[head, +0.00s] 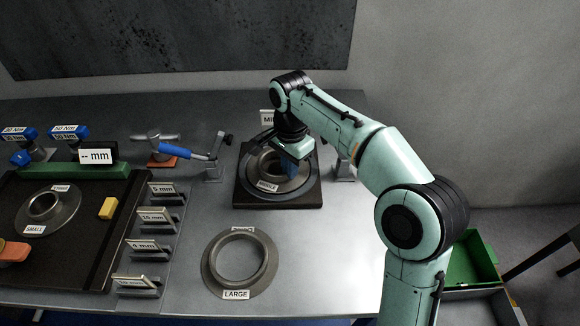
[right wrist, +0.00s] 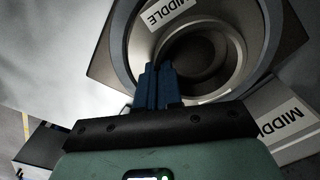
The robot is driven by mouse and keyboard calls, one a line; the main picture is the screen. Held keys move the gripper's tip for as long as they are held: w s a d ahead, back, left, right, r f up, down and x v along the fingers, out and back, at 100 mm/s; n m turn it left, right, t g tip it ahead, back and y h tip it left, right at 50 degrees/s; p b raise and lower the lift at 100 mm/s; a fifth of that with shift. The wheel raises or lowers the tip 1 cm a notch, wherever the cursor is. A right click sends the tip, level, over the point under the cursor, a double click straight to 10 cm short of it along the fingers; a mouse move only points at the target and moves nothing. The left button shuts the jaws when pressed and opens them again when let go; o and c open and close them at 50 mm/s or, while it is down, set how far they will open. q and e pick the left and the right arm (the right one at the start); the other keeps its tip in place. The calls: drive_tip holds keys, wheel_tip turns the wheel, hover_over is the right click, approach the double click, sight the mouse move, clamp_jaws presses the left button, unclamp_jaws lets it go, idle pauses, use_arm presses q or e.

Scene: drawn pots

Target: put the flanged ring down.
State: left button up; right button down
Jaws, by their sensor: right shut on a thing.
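The flanged ring labelled MIDDLE (head: 266,184) is a grey metal ring with a raised neck. It lies flat over a dark square block (head: 243,199); whether it touches the block I cannot tell. My right gripper (head: 304,163) is above its right side, shut on its neck. In the right wrist view, the blue fingers (right wrist: 156,85) close on the near wall of the ring (right wrist: 213,88), and the label MIDDLE shows on its flange. The fingertips are partly hidden in the head view. My left gripper is not in view.
A ring labelled LARGE (head: 262,277) lies on the bench in front. A ring labelled SMALL (head: 64,217) lies on a dark mat at left. Labelled gauge blocks (head: 148,247) stand in a row between. A green box (head: 470,262) is beyond the bench's right edge.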

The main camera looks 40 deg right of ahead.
drive_tip(key=c, duration=1.6)
unclamp_jaws()
drive_tip(key=shift+f, duration=0.15)
drive_tip(key=o, duration=0.3)
use_arm(q)
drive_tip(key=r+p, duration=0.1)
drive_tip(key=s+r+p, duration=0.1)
drive_tip(key=p, duration=0.1)
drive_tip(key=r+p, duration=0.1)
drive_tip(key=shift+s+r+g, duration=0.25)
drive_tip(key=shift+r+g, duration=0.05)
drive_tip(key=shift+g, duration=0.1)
use_arm(e)
wheel_tip(320, 180, up, 12)
drive_tip(key=shift+r, duration=0.2)
drive_tip(key=shift+s, duration=0.1)
